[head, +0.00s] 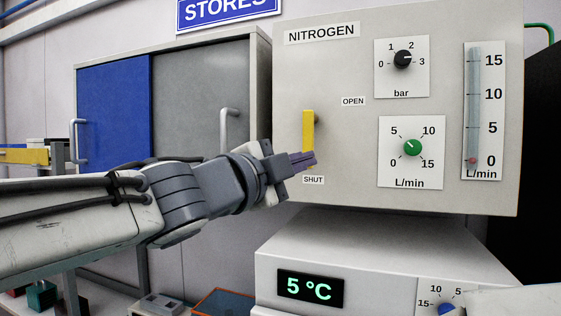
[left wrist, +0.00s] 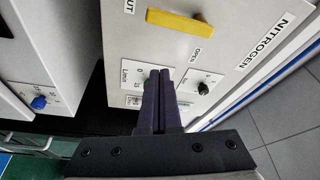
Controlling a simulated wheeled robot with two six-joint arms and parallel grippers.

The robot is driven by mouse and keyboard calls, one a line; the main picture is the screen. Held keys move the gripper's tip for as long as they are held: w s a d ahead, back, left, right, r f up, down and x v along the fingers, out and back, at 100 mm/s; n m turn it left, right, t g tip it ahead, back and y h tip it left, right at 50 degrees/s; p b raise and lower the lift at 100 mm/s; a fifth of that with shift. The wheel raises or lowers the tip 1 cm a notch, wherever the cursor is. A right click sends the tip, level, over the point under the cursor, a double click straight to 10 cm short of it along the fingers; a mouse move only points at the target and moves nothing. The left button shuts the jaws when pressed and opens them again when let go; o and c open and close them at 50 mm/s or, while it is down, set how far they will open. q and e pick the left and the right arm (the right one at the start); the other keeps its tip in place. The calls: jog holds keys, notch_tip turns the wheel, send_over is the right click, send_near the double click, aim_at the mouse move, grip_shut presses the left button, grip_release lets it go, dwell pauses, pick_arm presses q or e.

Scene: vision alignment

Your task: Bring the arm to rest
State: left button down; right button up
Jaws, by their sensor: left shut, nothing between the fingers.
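My left gripper (head: 312,158) is shut and empty. In the head view its fingertips overlap the lower part of the yellow lever (head: 308,122) on the nitrogen panel (head: 310,75). The lever stands upright, with its lower end near the SHUT label. In the left wrist view the shut fingers (left wrist: 159,72) point at the panel, and the yellow lever (left wrist: 180,21) is apart from them, toward the top of the picture. I see no grip on the lever. My right gripper is not in view.
The panel carries a black bar knob (head: 403,59), a green flow knob (head: 412,148) and a flow tube (head: 472,110) with its red float near 0. A box reading 5 °C (head: 310,288) stands below. A blue-and-grey cabinet (head: 115,115) is behind my arm.

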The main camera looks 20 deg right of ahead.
pick_arm(q)
jog(key=a+f+n+y+b, duration=0.1)
jog(key=a+f+n+y, duration=0.25)
jog(key=f, duration=0.55)
jog(key=w+a+f+n+y+b, duration=0.1)
jog(key=a+f+n+y, duration=0.25)
jog(key=f, duration=0.55)
jog(key=a+f+n+y+b, duration=0.1)
jog(key=a+f+n+y, duration=0.3)
jog(key=f, duration=0.5)
jog(key=s+a+f+n+g+y+b, duration=0.1)
jog(key=s+a+f+g, duration=0.4)
jog(key=s+f, duration=0.5)
jog(key=s+a+f+n+g+y+b, duration=0.1)
jog(key=s+a+f+n+g+y, duration=0.2)
jog(key=s+a+f+n+g, duration=0.2)
jog(key=s+a+f+n, duration=0.1)
jog(key=s+a+f, duration=0.2)
jog(key=s+f, duration=0.2)
jog(key=shift+s+a+f+n, duration=0.2)
jog(key=shift+a+f+n, duration=0.1)
jog(key=shift+f, duration=0.45)
